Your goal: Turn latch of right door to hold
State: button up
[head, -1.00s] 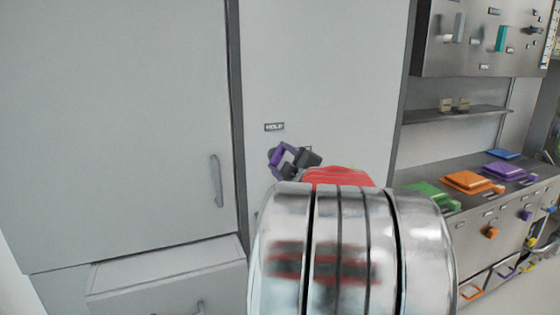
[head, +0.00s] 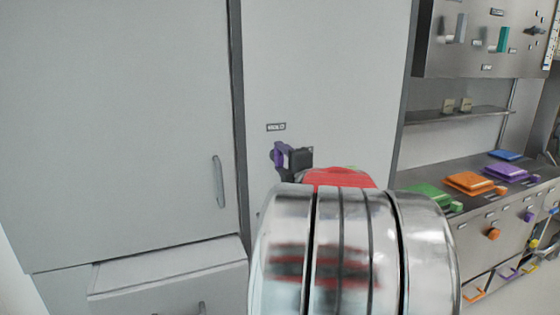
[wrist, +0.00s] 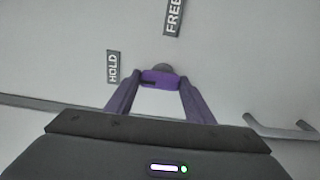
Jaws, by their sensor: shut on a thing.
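The right door (head: 320,60) is a tall plain grey panel. Its latch shows in the wrist view as a small purple bar (wrist: 160,79) on a grey round base. My gripper (wrist: 161,84) has purple fingers, shut on the latch from both sides. A HOLD label (wrist: 113,67) is left of the latch in the wrist view and a FREE label (wrist: 174,16) is above it. In the head view my gripper (head: 281,156) is at the door just below the HOLD label (head: 276,127). My arm hides part of the door there.
A left door (head: 110,120) with a vertical handle (head: 218,181) stands beside it, above a drawer front (head: 165,275). At right is a steel counter with orange (head: 468,182), purple (head: 505,171) and green (head: 430,195) lidded things, below a wall panel.

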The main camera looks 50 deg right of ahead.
jog(key=shift+w+a+f, duration=0.1)
jog(key=shift+a+f, duration=0.05)
jog(key=o, duration=1.1)
jog(key=shift+c, duration=0.2)
jog(key=v, duration=1.3)
jog(key=shift+s, duration=0.35)
